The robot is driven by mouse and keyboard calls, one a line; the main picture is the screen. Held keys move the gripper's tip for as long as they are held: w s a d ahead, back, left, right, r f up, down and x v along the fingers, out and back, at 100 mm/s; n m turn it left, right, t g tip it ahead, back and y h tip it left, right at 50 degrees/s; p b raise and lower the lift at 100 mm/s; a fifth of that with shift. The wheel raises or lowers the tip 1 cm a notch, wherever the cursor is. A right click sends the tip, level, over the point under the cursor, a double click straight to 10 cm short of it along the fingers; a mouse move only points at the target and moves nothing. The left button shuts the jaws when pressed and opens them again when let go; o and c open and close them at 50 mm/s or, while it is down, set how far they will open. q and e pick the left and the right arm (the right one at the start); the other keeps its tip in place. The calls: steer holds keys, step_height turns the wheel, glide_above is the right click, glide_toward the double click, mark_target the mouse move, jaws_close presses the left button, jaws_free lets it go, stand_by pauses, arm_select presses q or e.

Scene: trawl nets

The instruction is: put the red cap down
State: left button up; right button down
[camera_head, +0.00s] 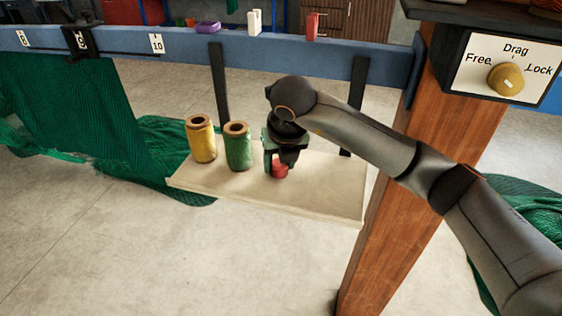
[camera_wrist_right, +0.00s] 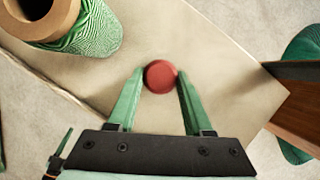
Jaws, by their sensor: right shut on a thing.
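The red cap (camera_head: 279,170) is small and round and sits between the fingertips of my right gripper (camera_head: 279,163), low over the pale shelf (camera_head: 320,195). In the right wrist view the cap (camera_wrist_right: 159,76) shows as a red disc with a green finger on each side; my right gripper (camera_wrist_right: 158,82) is shut on it. The bare shelf (camera_wrist_right: 215,60) lies beneath. I cannot tell whether the cap touches the shelf. My left gripper is not in view.
A green twine spool (camera_head: 238,148) stands just left of my right gripper, with a yellow spool (camera_head: 201,140) beyond it. A wooden post (camera_head: 420,160) carries a knob panel (camera_head: 506,70) on the right. The shelf's right part is clear.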

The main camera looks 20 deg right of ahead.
steer(key=shift+c, duration=1.5)
jaws_free()
steer(key=shift+r, duration=0.35)
steer(key=v, duration=1.1)
steer(key=shift+s+r, duration=0.15)
steer(key=shift+r, duration=0.1)
